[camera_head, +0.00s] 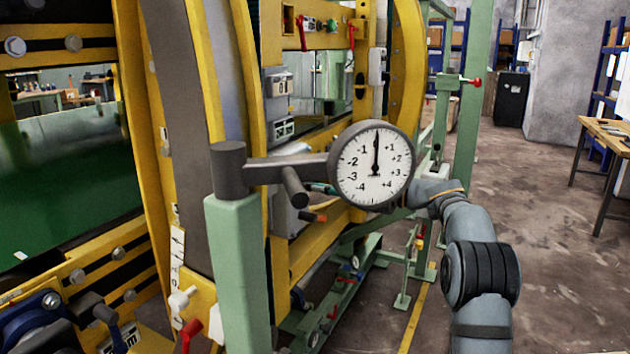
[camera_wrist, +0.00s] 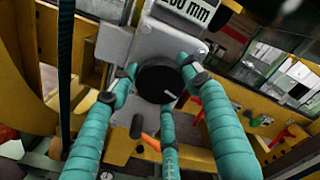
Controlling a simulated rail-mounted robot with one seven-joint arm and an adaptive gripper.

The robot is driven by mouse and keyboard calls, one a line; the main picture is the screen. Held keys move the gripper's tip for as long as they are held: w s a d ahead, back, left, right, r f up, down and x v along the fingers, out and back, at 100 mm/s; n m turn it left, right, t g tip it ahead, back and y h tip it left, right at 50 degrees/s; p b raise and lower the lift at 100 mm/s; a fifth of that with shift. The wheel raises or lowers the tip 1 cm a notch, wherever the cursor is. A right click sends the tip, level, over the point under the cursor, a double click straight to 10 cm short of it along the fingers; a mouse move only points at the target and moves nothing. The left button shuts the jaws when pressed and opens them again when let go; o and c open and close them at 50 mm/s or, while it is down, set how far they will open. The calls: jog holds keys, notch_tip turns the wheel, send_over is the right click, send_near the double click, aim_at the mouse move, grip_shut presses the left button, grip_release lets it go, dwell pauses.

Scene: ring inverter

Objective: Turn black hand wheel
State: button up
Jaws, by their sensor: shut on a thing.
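The black hand wheel (camera_wrist: 160,84) is a round dark knob with a short white mark on its face, pointing to the lower right in the wrist view. It sits on a light grey housing (camera_wrist: 160,42). The teal fingers of my gripper (camera_wrist: 157,80) stand around its rim, left, right and below, and are shut on it. In the head view the wheel is hidden; only a bit of a teal finger (camera_head: 322,188) shows behind the gauge bracket. The dial gauge (camera_head: 372,166) has its needle pointing straight up at zero.
A green post (camera_head: 237,260) and the gauge's dark arm stand in front of the work area. Yellow frames (camera_head: 405,70) surround it. An orange-tipped lever (camera_wrist: 150,142) is close below the wheel, between the fingers. Open floor (camera_head: 540,230) lies to the right.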

jog(key=shift+r, duration=0.15)
jog(key=o, duration=1.2)
jog(key=v, duration=1.2)
jog(key=shift+a, duration=0.15)
jog(key=x, duration=1.2)
